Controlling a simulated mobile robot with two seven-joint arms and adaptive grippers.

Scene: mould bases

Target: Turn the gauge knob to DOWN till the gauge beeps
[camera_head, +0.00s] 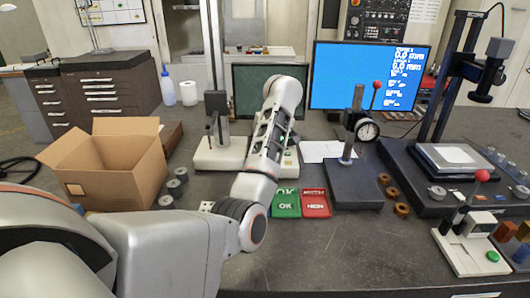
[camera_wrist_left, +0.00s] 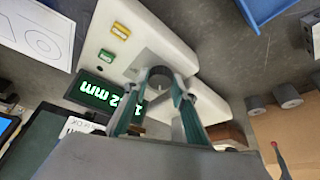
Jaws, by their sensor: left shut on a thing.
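The gauge (camera_head: 213,157) has a white base and an upright column, and stands in the middle of the bench behind my left arm in the head view. In the left wrist view, its white body (camera_wrist_left: 107,50) carries a yellow button, a green button and a dark display (camera_wrist_left: 103,97) with green digits in mm, upside down and partly covered. My left gripper (camera_wrist_left: 159,82) has its teal fingers closed on a round grey knob (camera_wrist_left: 159,73) at the gauge. The arm hides this grip in the head view. My right gripper is not seen.
An open cardboard box (camera_head: 108,165) stands at left. Green (camera_head: 286,203) and red (camera_head: 315,204) trays lie in front of the gauge. A dial-gauge stand (camera_head: 353,186) and a blue monitor (camera_head: 365,75) are to the right. The bench's front middle is clear.

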